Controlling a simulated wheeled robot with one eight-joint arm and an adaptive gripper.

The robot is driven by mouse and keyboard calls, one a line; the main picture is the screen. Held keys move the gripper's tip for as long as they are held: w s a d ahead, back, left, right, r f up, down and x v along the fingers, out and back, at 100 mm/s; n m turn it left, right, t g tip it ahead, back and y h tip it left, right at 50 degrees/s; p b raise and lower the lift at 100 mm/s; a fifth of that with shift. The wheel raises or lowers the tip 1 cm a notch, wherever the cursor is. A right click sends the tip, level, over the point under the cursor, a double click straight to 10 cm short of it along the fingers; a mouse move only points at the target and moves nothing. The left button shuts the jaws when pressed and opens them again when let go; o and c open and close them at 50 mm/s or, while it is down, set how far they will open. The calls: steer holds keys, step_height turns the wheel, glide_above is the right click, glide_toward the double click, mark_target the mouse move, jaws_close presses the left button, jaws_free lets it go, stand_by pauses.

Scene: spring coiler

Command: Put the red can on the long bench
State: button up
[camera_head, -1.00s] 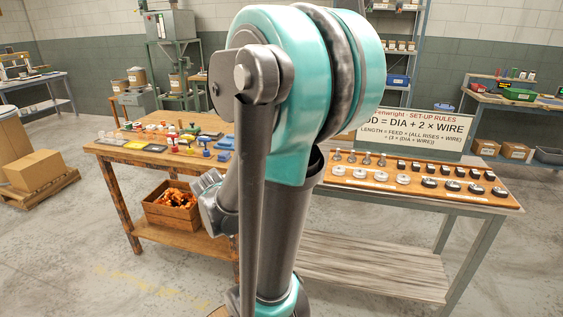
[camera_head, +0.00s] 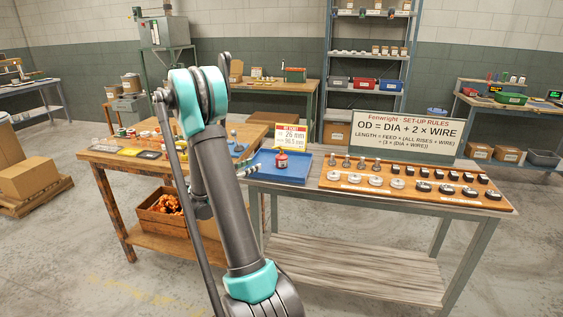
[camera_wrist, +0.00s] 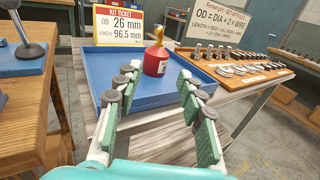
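The red can (camera_wrist: 156,61), with a white label and a yellow spout, stands upright in a blue tray (camera_wrist: 150,95). In the head view the red can (camera_head: 282,161) is in the blue tray (camera_head: 290,178) at the left end of a grey-legged bench (camera_head: 345,200). My gripper (camera_wrist: 160,92) is open and empty in the wrist view. Its two green-padded fingers are spread low in front of the can, apart from it. In the head view my arm hides most of the gripper. I cannot tell which table is the long bench.
A wooden table (camera_head: 118,160) with small parts and a crate (camera_head: 165,208) below stands at the left. A kit ticket (camera_wrist: 118,25) stands behind the tray. Right of the tray are a board of metal pieces (camera_head: 415,187) and a rules sign (camera_head: 408,135).

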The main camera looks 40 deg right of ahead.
mark_target(279, 156)
steer(key=w+d, duration=0.1)
steer(key=d, duration=0.4)
steer(key=w+d, duration=0.1)
steer(key=d, duration=0.5)
steer(key=w+d, duration=0.1)
steer(key=d, duration=0.5)
steer(key=shift+d+r, duration=0.1)
steer(key=shift+d, duration=0.05)
jaws_close()
